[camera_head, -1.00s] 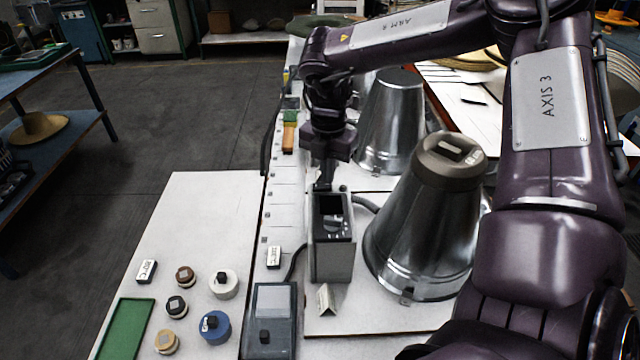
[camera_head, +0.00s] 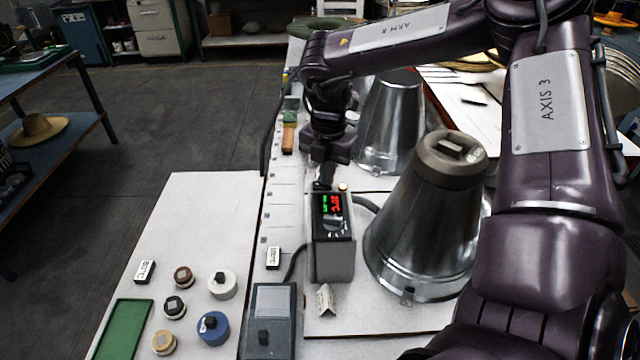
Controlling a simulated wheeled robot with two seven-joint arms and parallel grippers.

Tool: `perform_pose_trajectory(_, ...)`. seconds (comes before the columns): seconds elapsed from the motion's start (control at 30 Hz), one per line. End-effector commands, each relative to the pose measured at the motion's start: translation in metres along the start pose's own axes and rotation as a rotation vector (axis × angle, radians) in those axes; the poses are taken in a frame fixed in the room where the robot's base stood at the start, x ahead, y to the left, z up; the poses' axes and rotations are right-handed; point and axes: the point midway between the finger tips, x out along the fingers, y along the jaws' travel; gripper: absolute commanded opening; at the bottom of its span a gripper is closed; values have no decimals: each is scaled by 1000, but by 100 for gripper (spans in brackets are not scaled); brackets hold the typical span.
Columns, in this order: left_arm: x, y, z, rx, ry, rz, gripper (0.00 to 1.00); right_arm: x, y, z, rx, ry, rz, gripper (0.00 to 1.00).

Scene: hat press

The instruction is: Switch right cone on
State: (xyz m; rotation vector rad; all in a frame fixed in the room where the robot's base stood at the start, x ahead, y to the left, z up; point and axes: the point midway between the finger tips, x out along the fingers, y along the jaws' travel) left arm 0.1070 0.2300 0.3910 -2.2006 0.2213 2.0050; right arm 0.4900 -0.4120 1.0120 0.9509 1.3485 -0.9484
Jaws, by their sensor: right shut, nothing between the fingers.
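The near metal cone (camera_head: 428,225) with a dark cap stands on a white board at the right. A grey control box (camera_head: 333,250) stands just left of it. The box's display (camera_head: 332,204) is lit with red and green digits, and a small yellowish light (camera_head: 343,187) glows at its top edge. My right gripper (camera_head: 325,184) points down at the far top edge of the box, shut and empty. Its fingertips are small, and I cannot tell whether they touch the box. A second metal cone (camera_head: 388,125) stands behind, partly hidden by my right arm. My left gripper is not in view.
Several round knobs, among them a blue one (camera_head: 213,328), and a green tray (camera_head: 123,329) lie on the white table at the left. A small white label block (camera_head: 273,258) and a grey box with a black knob (camera_head: 270,318) stand near the control box.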

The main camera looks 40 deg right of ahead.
Motion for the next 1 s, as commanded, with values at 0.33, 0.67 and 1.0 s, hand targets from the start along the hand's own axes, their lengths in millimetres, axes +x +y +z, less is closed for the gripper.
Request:
perform_pose_trajectory(0.33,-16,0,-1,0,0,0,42,-24,-1,-1,-1,2,-3,0)
perform_pose_trajectory(0.67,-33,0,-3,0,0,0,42,-51,-1,0,-1,2,-3,0)
perform_pose_trajectory(1.0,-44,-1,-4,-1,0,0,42,-69,-1,0,0,2,-4,0)
